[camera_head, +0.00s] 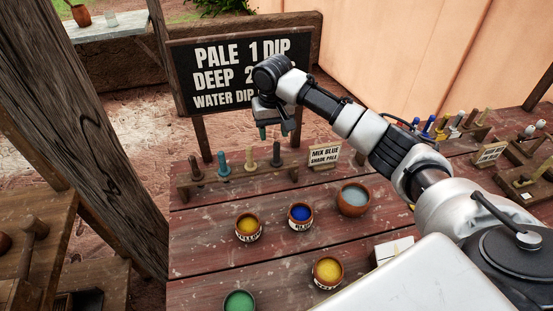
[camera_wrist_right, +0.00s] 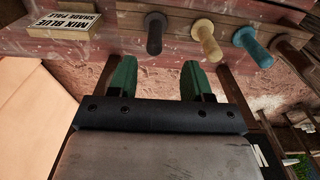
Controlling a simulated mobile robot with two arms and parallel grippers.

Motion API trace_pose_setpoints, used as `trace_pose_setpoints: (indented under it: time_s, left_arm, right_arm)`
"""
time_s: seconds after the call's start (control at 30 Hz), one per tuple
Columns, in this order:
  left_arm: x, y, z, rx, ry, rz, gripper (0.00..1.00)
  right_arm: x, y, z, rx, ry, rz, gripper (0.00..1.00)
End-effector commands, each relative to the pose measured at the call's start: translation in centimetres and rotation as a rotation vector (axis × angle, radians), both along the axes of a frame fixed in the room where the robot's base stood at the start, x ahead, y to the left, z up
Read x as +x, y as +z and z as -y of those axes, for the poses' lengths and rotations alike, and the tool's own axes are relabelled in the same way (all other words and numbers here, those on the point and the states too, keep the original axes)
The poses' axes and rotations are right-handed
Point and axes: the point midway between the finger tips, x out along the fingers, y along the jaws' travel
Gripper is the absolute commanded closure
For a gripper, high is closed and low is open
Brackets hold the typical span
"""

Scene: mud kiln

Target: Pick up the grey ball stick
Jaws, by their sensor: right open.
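The grey ball stick (camera_head: 276,155) stands upright as the rightmost of several sticks in a wooden rack (camera_head: 235,180) on the table. It also shows in the right wrist view (camera_wrist_right: 155,36), near the top, beyond the gap between my fingers. My right gripper (camera_head: 274,132) is open, with green fingertips (camera_wrist_right: 158,68) apart and nothing between them. It hangs above and behind the rack, near the grey stick without visible contact. My left gripper is not in view.
Beside the grey stick stand a tan stick (camera_head: 250,158), a teal stick (camera_head: 223,163) and a brown one (camera_head: 196,167). A "MIX BLUE" sign (camera_head: 325,154) stands right of the rack. Paint pots, including a blue one (camera_head: 300,215), sit in front. A black signboard (camera_head: 225,65) rises behind.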

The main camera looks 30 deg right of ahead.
Motion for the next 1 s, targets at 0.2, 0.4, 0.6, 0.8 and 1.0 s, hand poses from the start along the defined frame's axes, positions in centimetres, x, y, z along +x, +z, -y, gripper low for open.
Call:
trace_pose_setpoints:
  time_s: [0.2,0.4,0.6,0.8,1.0]
  left_arm:
    - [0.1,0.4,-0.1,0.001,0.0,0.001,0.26]
    - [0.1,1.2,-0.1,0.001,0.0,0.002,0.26]
    - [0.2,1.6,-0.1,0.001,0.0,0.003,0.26]
    - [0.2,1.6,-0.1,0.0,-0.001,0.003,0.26]
    - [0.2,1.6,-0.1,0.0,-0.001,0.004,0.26]
  right_arm:
    - [0.0,-2.4,0.1,0.0,0.0,0.001,0.51]
    - [-0.6,-4.4,0.4,-0.002,-0.001,-0.004,0.51]
    - [-0.8,-7.2,0.6,-0.001,-0.001,-0.001,0.51]
    - [-0.8,-7.9,0.6,-0.001,0.0,0.001,0.51]
    - [-0.7,-7.9,0.5,-0.001,0.0,0.001,0.64]
